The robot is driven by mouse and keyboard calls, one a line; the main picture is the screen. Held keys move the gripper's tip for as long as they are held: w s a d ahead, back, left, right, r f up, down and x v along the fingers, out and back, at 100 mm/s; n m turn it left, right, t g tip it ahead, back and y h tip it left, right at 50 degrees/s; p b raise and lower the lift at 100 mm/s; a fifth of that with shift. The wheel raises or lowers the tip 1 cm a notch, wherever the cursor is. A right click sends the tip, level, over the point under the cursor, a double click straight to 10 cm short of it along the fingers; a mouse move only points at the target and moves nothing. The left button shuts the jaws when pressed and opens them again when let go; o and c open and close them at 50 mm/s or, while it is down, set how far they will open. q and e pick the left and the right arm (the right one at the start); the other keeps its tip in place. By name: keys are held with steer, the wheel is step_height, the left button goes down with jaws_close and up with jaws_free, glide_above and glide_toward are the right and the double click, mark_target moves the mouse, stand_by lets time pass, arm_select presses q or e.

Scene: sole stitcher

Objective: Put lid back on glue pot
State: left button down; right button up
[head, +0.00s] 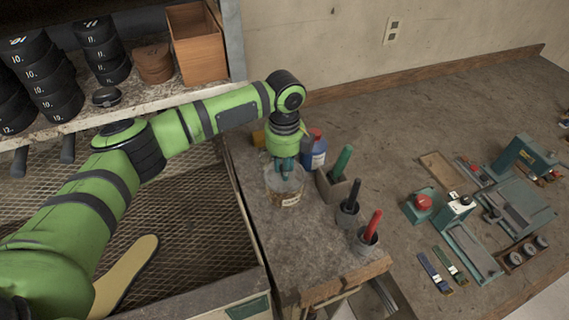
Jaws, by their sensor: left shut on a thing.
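The glue pot (290,200), a squat jar with a pale label, stands upright on the worn bench top near its left edge. My left gripper (285,172) points straight down directly over the pot, its fingers at the pot's top. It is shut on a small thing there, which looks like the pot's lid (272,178). The fingers hide part of it, and I cannot tell whether the lid is seated on the rim or just above it. My right gripper is not in view.
A blue bottle with a red cap (315,150) stands close behind the pot. Right of it are holders with a green-handled tool (341,162), a black-handled tool (351,196) and a red-handled tool (373,226). A mesh-lined bin (190,215) drops away at left.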

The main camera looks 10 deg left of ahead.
arm_select(q)
steer(key=shift+p, duration=0.4)
stand_by(0.7)
steer(key=c, duration=0.5)
jaws_free()
step_height(320, 180, up, 3)
steer(key=p, duration=0.2)
steer(key=shift+f+p, duration=0.2)
steer(key=shift+p, duration=0.1)
steer(key=shift+r, duration=2.15)
